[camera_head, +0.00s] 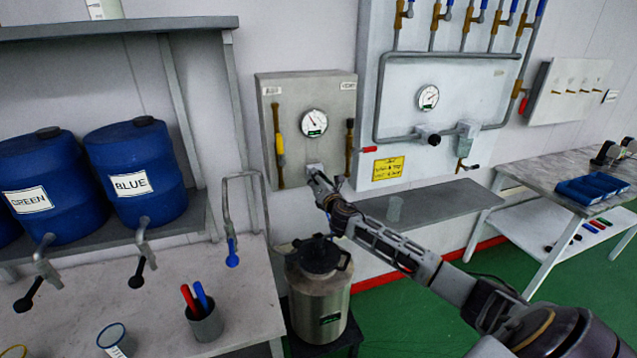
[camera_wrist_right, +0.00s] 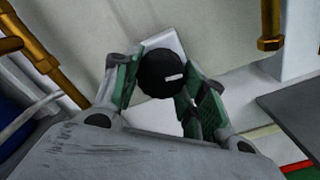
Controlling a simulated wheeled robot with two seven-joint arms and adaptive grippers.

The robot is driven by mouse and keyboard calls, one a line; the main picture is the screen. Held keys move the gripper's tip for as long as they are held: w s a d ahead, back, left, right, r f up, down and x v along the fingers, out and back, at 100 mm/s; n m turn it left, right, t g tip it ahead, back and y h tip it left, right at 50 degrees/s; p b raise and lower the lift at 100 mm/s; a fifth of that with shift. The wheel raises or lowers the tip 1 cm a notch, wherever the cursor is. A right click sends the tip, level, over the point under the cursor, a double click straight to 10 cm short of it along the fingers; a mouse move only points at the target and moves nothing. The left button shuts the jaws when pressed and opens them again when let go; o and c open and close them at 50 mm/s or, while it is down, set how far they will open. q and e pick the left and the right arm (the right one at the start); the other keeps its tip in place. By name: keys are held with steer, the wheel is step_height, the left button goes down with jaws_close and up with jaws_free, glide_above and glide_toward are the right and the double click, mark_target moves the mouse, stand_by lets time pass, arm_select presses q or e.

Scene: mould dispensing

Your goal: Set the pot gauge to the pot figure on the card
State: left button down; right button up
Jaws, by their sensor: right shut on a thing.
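A round white gauge (camera_head: 314,122) with a dark needle sits on the grey wall panel (camera_head: 290,90) above the steel pot (camera_head: 318,295). Its figures are too small to read. My right gripper (camera_head: 316,172) is at the panel's lower edge, below the gauge. In the right wrist view my right gripper (camera_wrist_right: 160,88) has its green-padded fingers on either side of a round black knob (camera_wrist_right: 155,72) with a white mark, and is shut on it. A yellow card (camera_head: 388,168) is on the larger panel to the right; its text is unreadable. My left gripper is out of view.
Yellow-handled valve (camera_head: 280,140) and brass fitting (camera_head: 349,140) flank the gauge. A second gauge (camera_head: 428,97) is on the larger panel. Blue drums (camera_head: 136,170) stand on the left shelf. A grey shelf (camera_head: 440,203) runs below the larger panel.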

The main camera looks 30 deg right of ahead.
steer(key=shift+r+m, duration=0.1)
steer(key=shift+m, duration=0.2)
steer(key=o, duration=1)
steer(key=shift+s, duration=0.15)
steer(key=shift+v, duration=5.8)
steer(key=shift+a, duration=0.1)
